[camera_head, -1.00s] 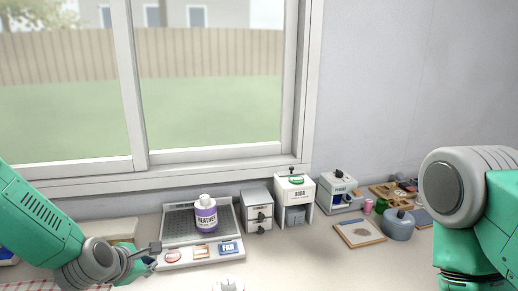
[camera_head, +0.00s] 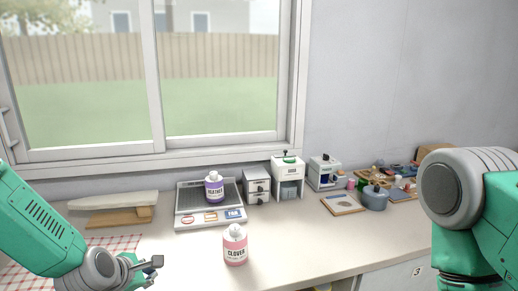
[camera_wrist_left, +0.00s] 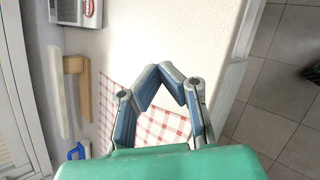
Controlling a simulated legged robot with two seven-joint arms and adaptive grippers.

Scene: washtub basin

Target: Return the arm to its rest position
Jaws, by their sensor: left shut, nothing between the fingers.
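My left gripper (camera_head: 153,267) is at the lower left of the head view, above the counter near a red-checked cloth (camera_head: 122,243). In the wrist view its fingertips (camera_wrist_left: 168,72) meet, with nothing held between them, and the cloth (camera_wrist_left: 112,92) lies below. My green left arm comes in from the left edge. My right arm stands at the right edge, and its gripper is out of view.
A purple HEATHER bottle (camera_head: 214,188) stands on a grey tray unit (camera_head: 184,203). A pink CLOVER bottle (camera_head: 235,248) stands in front, right of my left gripper. A wooden board (camera_head: 120,217) lies left. Small machines (camera_head: 288,177) line the back. The right front counter is clear.

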